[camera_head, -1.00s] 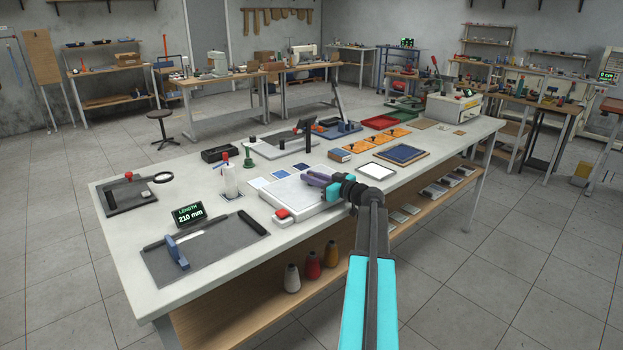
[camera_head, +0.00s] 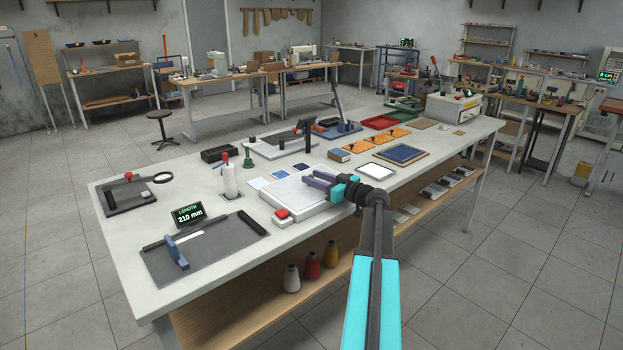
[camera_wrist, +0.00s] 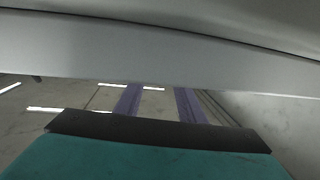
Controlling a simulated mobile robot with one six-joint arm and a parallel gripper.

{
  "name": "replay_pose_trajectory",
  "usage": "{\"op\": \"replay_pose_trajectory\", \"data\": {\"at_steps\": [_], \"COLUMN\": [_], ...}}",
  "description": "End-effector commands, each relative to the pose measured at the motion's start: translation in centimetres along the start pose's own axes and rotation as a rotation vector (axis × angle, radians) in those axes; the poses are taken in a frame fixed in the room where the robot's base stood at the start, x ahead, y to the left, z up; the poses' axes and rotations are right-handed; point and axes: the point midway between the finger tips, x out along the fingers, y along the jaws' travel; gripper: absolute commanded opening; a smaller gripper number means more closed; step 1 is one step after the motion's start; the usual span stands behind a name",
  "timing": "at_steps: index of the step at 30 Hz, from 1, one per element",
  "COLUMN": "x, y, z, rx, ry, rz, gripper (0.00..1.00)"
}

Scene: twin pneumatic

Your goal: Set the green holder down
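A small green upright piece (camera_head: 248,160), which may be the green holder, stands on the white bench behind the white roll, with a black knob just above or behind it. My gripper (camera_head: 308,178) is well to its right and nearer, over the white pad with the red button (camera_head: 297,193). Its two purple fingers are spread apart with nothing seen between them; they also show as two separate bars in the wrist view (camera_wrist: 158,103). No green object shows in the wrist view.
The white roll with a red top (camera_head: 229,180) stands left of the pad. A dark cutting mat (camera_head: 215,255) lies at front left. Bare bench shows at front left.

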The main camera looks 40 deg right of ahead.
Motion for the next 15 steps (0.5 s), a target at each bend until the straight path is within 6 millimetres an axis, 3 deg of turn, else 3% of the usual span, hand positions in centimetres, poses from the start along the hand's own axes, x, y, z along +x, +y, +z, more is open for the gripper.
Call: {"op": "replay_pose_trajectory", "data": {"at_steps": [15], "x": [-8.3], "y": [-0.1], "z": [0.2], "rx": [0.000], "ry": [0.000], "rz": [0.002], "gripper": [0.36]}}
